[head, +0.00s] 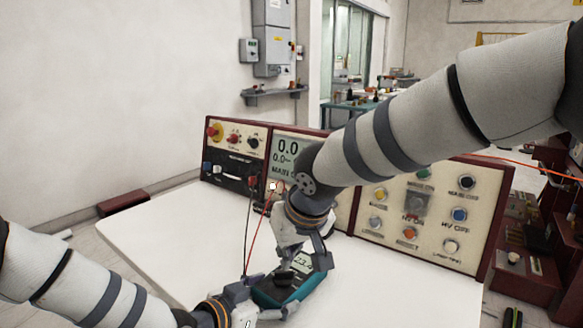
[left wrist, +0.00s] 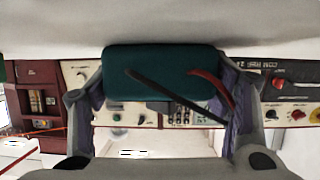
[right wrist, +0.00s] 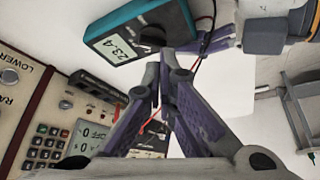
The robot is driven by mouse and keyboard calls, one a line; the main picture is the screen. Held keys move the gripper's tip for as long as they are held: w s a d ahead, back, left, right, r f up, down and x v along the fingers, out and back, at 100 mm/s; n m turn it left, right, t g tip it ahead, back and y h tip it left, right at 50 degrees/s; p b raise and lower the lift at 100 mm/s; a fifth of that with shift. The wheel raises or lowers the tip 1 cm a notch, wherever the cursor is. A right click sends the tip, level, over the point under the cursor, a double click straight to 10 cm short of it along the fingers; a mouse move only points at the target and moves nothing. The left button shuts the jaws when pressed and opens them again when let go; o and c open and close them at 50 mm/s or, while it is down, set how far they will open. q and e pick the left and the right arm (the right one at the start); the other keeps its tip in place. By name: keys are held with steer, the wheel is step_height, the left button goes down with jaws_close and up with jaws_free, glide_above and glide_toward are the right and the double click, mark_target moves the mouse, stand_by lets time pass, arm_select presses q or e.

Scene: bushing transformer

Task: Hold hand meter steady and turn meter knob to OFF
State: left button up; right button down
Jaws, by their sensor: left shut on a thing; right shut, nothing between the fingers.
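The hand meter (head: 268,297) is a teal, box-shaped meter with a grey display and a dark round knob (head: 284,279), just above the white table. In the right wrist view the meter (right wrist: 178,17) shows 23.4 on its display, with the dark knob (right wrist: 153,36) beside it. My left gripper (head: 270,304) is shut on the meter's near end; the left wrist view shows the teal body (left wrist: 165,72) between its fingers. My right gripper (head: 290,262) is shut and empty, fingertips (right wrist: 167,60) at the knob. I cannot tell whether they touch it.
Red and black leads (head: 252,235) run from the meter toward the control panel (head: 232,148). The panel, with knobs, buttons and a display, stands along the table's back and right. The white table (head: 170,240) is clear to the left.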

mark_target(292, 282)
steer(key=f, duration=0.6)
steer(key=shift+s+a+f, duration=0.1)
steer(key=shift+a+f, duration=0.15)
steer(key=shift+f, duration=0.1)
steer(key=shift+w, duration=0.6)
stand_by(0.6)
steer(key=shift+d, duration=0.4)
steer(key=shift+w+d, duration=0.1)
steer(key=shift+d, duration=0.05)
steer(key=shift+w+d, duration=0.25)
steer(key=shift+d, duration=0.15)
stand_by(0.3)
